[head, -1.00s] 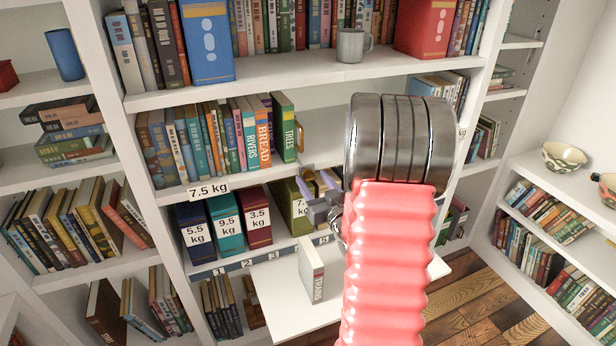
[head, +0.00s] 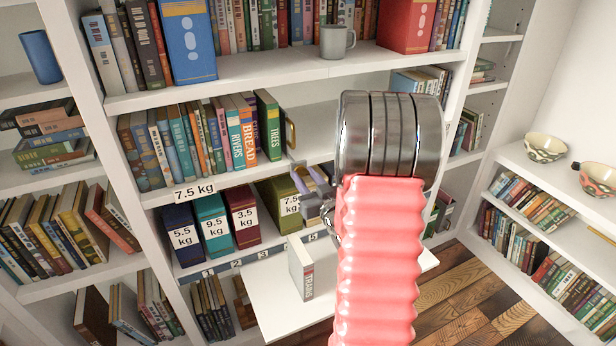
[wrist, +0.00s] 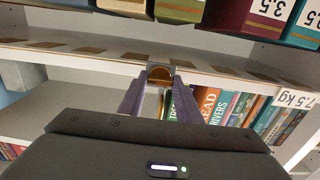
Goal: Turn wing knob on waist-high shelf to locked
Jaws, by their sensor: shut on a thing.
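My gripper (head: 310,182) reaches the front edge of the waist-high shelf (head: 318,150), to the right of the green book TREES. In the wrist view, which looks upside down, its two purple fingers (wrist: 160,88) close in on a small brass-brown, round-topped piece at the shelf edge, which I take as the wing knob (wrist: 159,74). The fingers are shut on it. Its wings and any locked mark are too small or hidden to read. In the head view the gripper and my arm hide the knob.
Books, including TREES (head: 268,125), stand on the left of this shelf. A brass-coloured piece (head: 291,132) is beside them. Weight-marked boxes (head: 245,212) fill the shelf below. A white book (head: 302,267) stands on a white surface (head: 270,305) lower down. Bowls (head: 545,148) sit at right.

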